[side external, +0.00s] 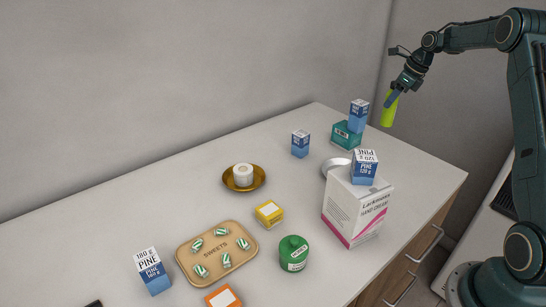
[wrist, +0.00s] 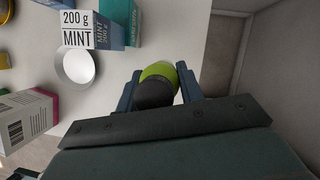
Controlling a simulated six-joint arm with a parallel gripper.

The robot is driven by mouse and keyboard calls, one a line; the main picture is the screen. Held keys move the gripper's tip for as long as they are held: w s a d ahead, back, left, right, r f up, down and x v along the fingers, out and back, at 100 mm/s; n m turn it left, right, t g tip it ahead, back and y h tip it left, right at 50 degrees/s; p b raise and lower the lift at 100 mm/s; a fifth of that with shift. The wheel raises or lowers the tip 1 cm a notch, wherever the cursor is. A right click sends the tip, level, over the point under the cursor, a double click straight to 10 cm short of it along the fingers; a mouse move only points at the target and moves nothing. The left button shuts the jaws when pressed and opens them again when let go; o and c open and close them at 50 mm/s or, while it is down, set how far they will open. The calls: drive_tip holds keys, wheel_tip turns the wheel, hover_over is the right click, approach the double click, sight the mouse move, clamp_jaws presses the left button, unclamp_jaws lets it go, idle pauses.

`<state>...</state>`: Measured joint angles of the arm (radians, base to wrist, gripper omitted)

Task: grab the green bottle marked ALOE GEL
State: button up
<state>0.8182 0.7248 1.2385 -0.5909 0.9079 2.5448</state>
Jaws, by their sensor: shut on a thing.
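The bright green bottle (side external: 388,111) hangs below my gripper (side external: 394,94) in the side view, raised above the far right end of the counter. My gripper is shut on it near its upper part. In the wrist view the green bottle (wrist: 160,72) with a dark cap sits between the two blue-grey fingers of my gripper (wrist: 160,90). Its marking cannot be read in either view.
A white bowl (wrist: 76,68) and a tall Lackmann hand cream carton (side external: 352,207) are nearby. A sweets tray (side external: 247,230) and a green jar (side external: 294,257) stand nearer the front.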

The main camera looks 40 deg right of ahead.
drive_tip(key=shift+r, duration=1)
drive_tip(key=shift+a, duration=0.15)
